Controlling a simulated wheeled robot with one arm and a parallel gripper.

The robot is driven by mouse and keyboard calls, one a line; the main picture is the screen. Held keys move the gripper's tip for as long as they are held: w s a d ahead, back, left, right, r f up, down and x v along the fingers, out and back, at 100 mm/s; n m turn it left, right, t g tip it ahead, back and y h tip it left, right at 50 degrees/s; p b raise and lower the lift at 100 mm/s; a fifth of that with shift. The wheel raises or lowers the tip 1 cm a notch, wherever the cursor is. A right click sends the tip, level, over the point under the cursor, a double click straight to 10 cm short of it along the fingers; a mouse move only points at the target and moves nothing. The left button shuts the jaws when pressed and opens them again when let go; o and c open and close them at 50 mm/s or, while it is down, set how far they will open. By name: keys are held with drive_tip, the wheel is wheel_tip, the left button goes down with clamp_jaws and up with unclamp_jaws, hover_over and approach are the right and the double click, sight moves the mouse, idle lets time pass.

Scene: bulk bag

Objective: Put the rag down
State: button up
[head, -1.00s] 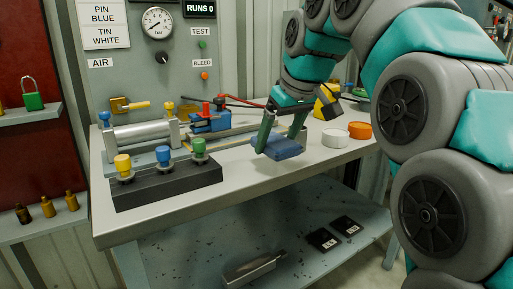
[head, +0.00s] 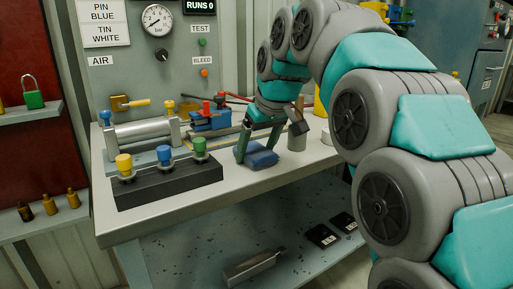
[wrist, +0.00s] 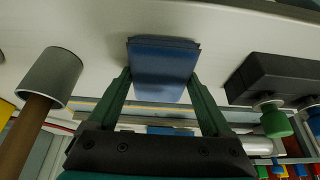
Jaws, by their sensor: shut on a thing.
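The rag (head: 262,158) is a folded blue cloth pad over the front part of the bench top (head: 190,195). My gripper (head: 255,151) is shut on it, with one green finger on each side. In the wrist view the rag (wrist: 164,60) sits between the fingertips of my gripper (wrist: 161,77), its far end sticking out past them. The rag is at or very near the bench surface; I cannot tell whether it touches.
A grey cup-like holder (head: 297,138) with a brown handle stands just right of the rag. A black block (head: 170,184) with yellow, blue and green knobs is to the left. A metal cylinder (head: 138,134) and blue vise (head: 210,121) are behind. The bench's front edge is close.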

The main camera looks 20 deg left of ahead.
drive_tip(key=shift+f, duration=0.2)
drive_tip(key=o, duration=1.6)
drive_tip(key=shift+f, duration=0.1)
drive_tip(key=shift+c, duration=0.2)
drive_tip(key=shift+r, duration=0.65)
drive_tip(key=v, duration=0.8)
drive_tip(key=shift+p+v, duration=1)
drive_tip(key=shift+v, duration=0.8)
drive_tip(key=shift+s+d+f, duration=0.1)
drive_tip(key=shift+d, duration=0.05)
